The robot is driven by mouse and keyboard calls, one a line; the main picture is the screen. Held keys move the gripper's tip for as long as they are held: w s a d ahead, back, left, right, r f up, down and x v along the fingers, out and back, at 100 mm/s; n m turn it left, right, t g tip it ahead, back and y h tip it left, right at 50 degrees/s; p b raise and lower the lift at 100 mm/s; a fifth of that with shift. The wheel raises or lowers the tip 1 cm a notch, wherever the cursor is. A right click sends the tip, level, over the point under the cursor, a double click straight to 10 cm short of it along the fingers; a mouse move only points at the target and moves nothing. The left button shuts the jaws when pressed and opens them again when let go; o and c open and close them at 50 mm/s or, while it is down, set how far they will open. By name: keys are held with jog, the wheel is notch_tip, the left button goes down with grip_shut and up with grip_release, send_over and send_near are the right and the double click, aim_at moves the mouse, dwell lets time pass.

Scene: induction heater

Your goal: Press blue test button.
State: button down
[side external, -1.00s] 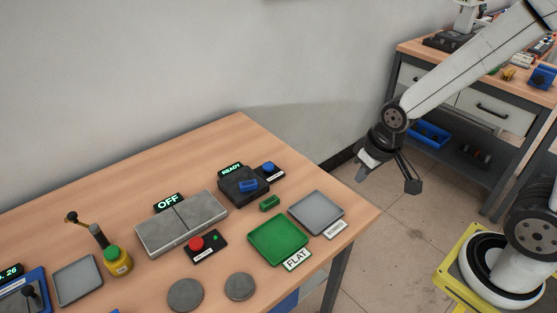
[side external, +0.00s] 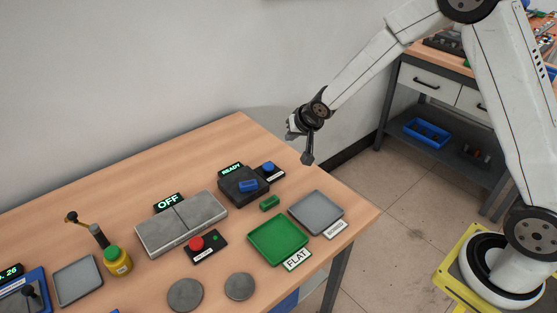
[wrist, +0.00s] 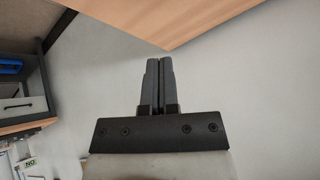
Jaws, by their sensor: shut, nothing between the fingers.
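The blue test button (side external: 268,166) is a round blue cap on a small black box with a white label. It sits on the wooden table, just right of the dark READY device (side external: 243,185), which has a blue block (side external: 248,185) on top. My gripper (side external: 309,161) is shut and empty, pointing down. In the side view it appears to the right of the button and higher, near the table's back right edge. In the wrist view its two fingers (wrist: 159,62) are together, with nothing between them. The button is not visible in the wrist view.
The wooden table (side external: 150,195) also holds a grey two-part plate (side external: 182,222) with an OFF display, a red button (side external: 196,243), a green tray (side external: 278,239), a grey tray (side external: 316,212) and a green block (side external: 270,202). The air above the table is clear.

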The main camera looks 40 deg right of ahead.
jog(key=m+t+y, duration=0.1)
jog(key=m+t, duration=0.1)
send_over(265, 164)
jog(key=s, duration=0.2)
notch_tip(265, 164, down, 4)
jog(key=shift+d+f, duration=0.1)
jog(key=shift+f, duration=4.4)
jog(key=shift+f, duration=0.95)
jog(key=shift+r, duration=0.95)
jog(key=shift+r, duration=0.1)
